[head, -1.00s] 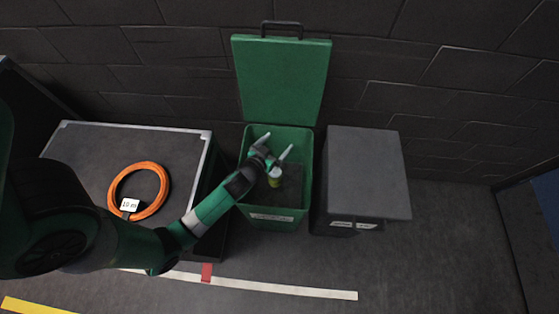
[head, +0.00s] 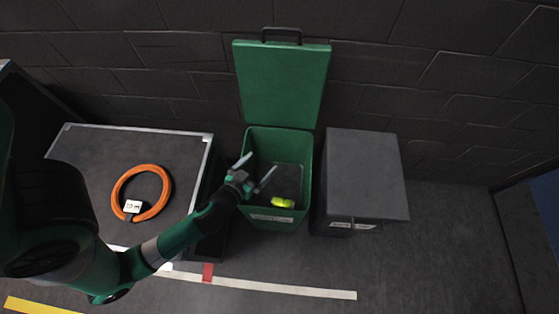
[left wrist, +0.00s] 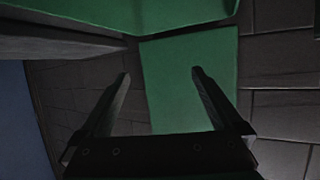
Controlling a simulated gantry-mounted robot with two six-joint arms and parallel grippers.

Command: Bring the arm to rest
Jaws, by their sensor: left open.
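My left gripper (head: 255,172) is open and empty, over the left edge of the open green bin (head: 305,180) in the head view. Its two fingers also show in the left wrist view (left wrist: 158,85), spread apart with nothing between them. A yellow-green object (head: 283,203) lies inside the bin near its front wall, apart from the gripper. The bin's green lid (head: 282,85) stands up against the back wall. The right gripper is not in view.
A dark closed box (head: 367,175) stands right of the bin. On the left, a dark case (head: 90,150) carries an orange cable coil (head: 160,205) with a white label. A white floor line (head: 290,289) runs in front. Floor at the right is clear.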

